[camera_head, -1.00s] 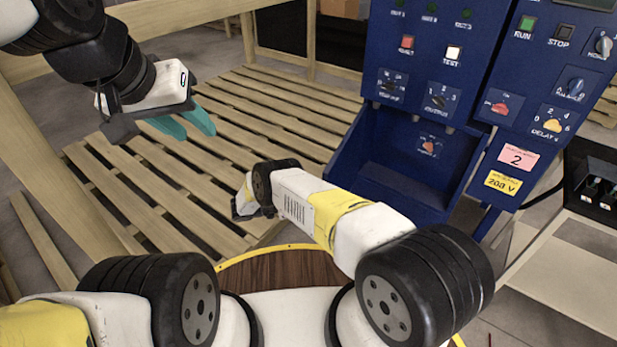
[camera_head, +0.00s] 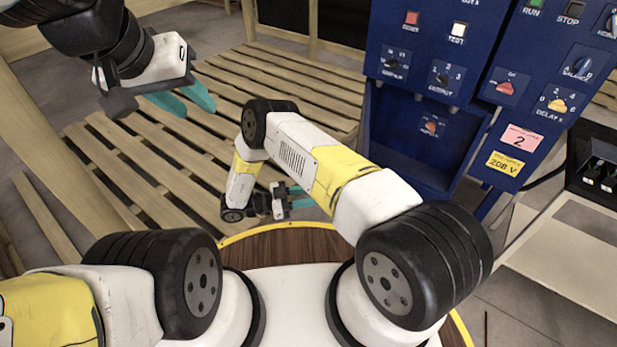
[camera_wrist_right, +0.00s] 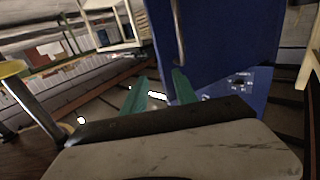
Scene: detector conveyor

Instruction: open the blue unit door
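The blue unit (camera_head: 425,75) stands at the right in the head view, with a recess in its lower front. In the right wrist view, a blue panel (camera_wrist_right: 230,45) of the unit fills the upper right, and a thin metal handle (camera_wrist_right: 178,35) runs down it. I cannot tell from the head view which panel this is. My right gripper (camera_head: 303,199) points right toward the unit's lower part. In its wrist view the teal fingers (camera_wrist_right: 160,88) are apart and empty, with the handle beyond them. My left gripper (camera_head: 200,106) is open and empty, high over the pallet.
A wooden slatted pallet (camera_head: 150,170) lies on the floor to the left. A pale bench (camera_head: 560,235) with a dark box (camera_head: 598,170) stands right of the unit. Switches and knobs cover the unit's front.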

